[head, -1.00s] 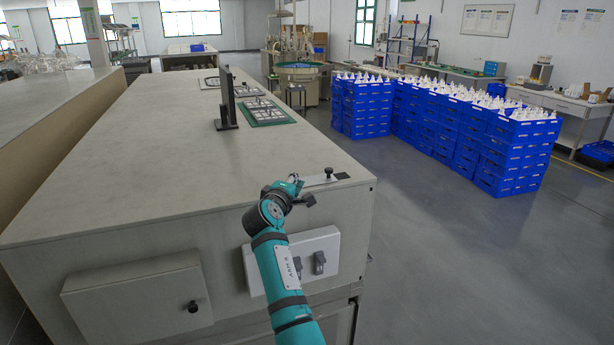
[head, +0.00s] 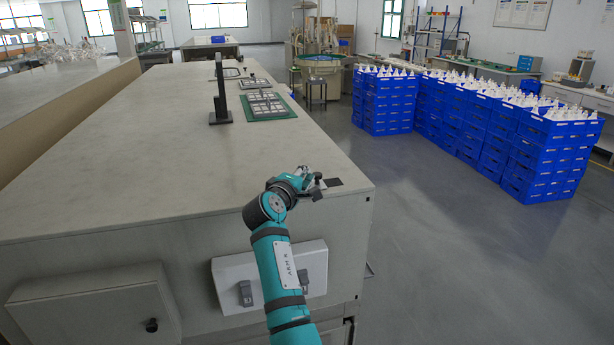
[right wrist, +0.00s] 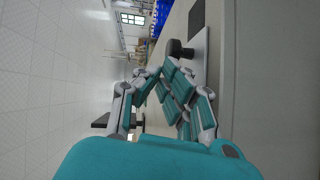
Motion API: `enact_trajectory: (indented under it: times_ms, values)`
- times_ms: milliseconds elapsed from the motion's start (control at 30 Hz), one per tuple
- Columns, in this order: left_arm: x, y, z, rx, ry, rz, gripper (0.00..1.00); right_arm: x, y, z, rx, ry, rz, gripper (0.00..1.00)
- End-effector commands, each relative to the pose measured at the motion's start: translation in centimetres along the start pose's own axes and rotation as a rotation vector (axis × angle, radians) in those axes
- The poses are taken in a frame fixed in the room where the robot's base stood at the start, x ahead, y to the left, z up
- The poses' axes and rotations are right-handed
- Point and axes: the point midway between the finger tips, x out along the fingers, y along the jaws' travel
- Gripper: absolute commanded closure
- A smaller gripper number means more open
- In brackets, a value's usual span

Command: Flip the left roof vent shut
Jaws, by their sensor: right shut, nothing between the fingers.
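A thin light-grey plate (right wrist: 202,50) with a black knob (right wrist: 177,49) lies on the roof of the long grey cabinet (head: 190,140), near its right front corner. It looks flat, but I cannot tell for sure that it is the left roof vent. A dark square pad (head: 333,182) lies at its end and also shows in the right wrist view (right wrist: 196,15). My right gripper (head: 315,187) is shut and empty, close beside the plate, and hides much of it in the head view. In the right wrist view, its fingertips (right wrist: 163,79) are near the knob; contact is unclear. My left gripper is out of view.
A grey box door (head: 90,315) with a black knob and a white switch panel (head: 305,268) project from the cabinet front. A dark upright stand (head: 220,95) and a green tray (head: 266,106) stand farther back on the roof. Blue crates (head: 540,150) are stacked beyond clear floor.

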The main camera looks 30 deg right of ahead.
Motion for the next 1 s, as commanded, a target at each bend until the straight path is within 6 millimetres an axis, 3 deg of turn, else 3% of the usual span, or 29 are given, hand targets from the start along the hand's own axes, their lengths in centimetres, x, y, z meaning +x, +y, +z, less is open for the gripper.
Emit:
enact_trajectory:
  times_ms: [167, 400, 700, 1000]
  values:
    - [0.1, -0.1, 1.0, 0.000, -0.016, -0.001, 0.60, -0.1, -0.1, -0.1, -0.001, 0.001, -0.001, 1.00]
    - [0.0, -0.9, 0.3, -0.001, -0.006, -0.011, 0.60, 0.0, 0.0, 0.0, -0.001, 0.000, 0.000, 1.00]
    - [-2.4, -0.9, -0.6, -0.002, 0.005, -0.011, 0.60, 3.0, 1.1, 4.2, -0.003, -0.004, 0.000, 1.00]
    - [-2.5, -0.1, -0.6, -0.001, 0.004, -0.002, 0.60, 3.7, 1.1, 5.2, -0.001, -0.001, -0.001, 1.00]
